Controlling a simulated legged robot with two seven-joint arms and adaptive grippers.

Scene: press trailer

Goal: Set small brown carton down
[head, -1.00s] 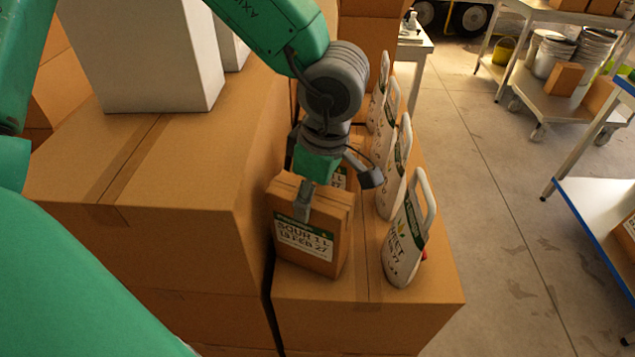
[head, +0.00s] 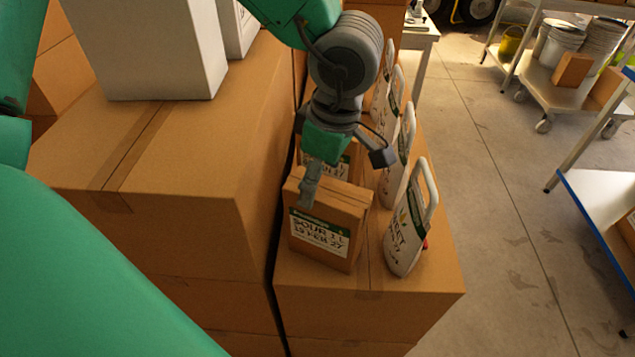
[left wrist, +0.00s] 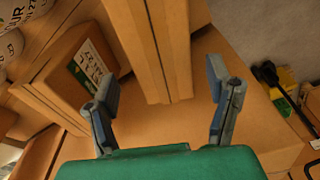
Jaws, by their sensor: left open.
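The small brown carton (head: 318,241), with a green and white label, stands upright at the near end of a large brown box (head: 420,285). It also shows in the left wrist view (left wrist: 155,45), beyond and between the fingers. My left gripper (head: 346,172) is just above and behind the carton's top, its fingers spread wide. In the left wrist view the gripper (left wrist: 165,105) is open with nothing between its fingertips. One finger overlaps the carton's top edge in the head view; I cannot tell if it touches. My right gripper is not in view.
White handled bags (head: 410,225) stand in a row right of the carton. Another labelled carton (head: 340,160) is behind it, partly hidden by my gripper. A taller brown box (head: 190,170) with a white box (head: 150,55) is on the left.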

